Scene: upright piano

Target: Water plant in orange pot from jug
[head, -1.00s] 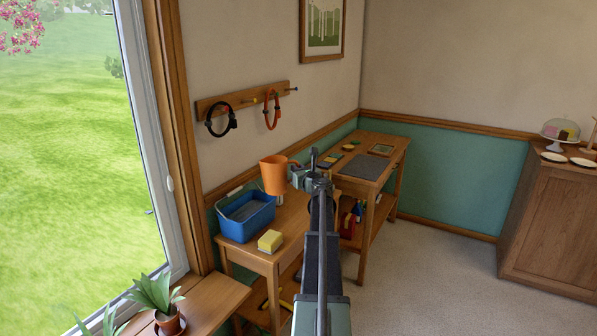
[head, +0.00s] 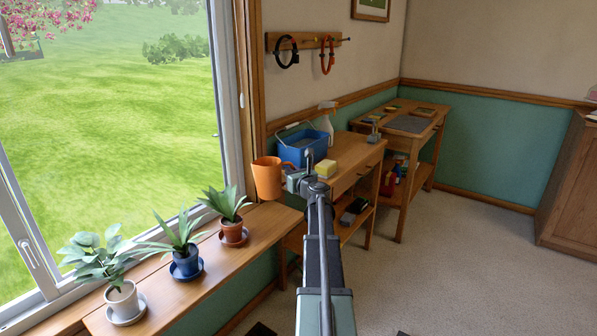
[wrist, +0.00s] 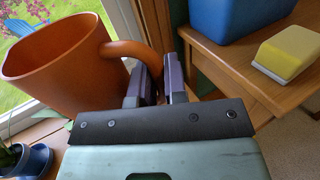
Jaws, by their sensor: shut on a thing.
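My gripper (head: 294,180) is shut on the handle of the orange jug (head: 267,180). In the wrist view the jug (wrist: 55,70) is left of the fingers (wrist: 158,82), roughly upright, with its handle between them; its contents are hidden. In the head view the jug is above the far end of the window shelf (head: 215,257). The plant in the orange-brown pot (head: 232,230) stands on its saucer, below and left of the jug, apart from it. Its long green leaves (head: 226,202) rise near the jug.
A plant in a blue pot (head: 186,263) and one in a white pot (head: 122,299) stand nearer on the shelf, by the window. Behind the jug, a table holds a blue tub (head: 301,148), a yellow sponge (head: 325,169) and a spray bottle (head: 327,121). Open floor lies right.

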